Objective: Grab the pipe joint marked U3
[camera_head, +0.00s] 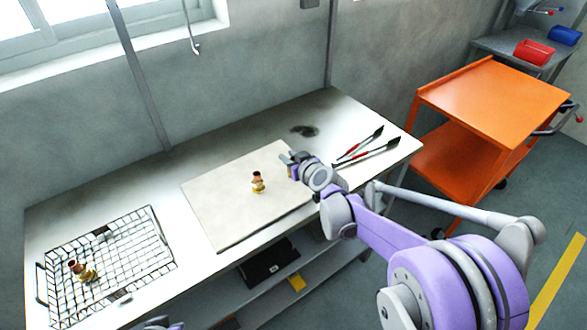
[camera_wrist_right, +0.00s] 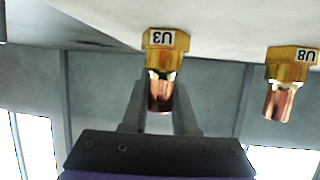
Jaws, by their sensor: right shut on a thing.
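The pipe joint marked U3 (camera_wrist_right: 162,62) has a brass hex collar with a white label and a copper end. In the right wrist view its copper end is between the two fingers of my right gripper (camera_wrist_right: 160,108), which is shut on it. In the head view my right gripper (camera_head: 290,163) is over the back right part of the pale board, and the U3 joint is mostly hidden there. A second joint, marked U8 (camera_wrist_right: 290,80), stands apart on the board (camera_head: 258,183). Only a small grey part, perhaps of my left gripper (camera_head: 160,323), shows at the bottom edge.
The pale board (camera_head: 225,220) lies on a grey bench. A wire basket (camera_head: 130,265) at the left holds brass and copper fittings (camera_head: 84,271). Two red-handled tools (camera_head: 365,147) lie right of the board. An orange cart (camera_head: 495,97) stands to the right.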

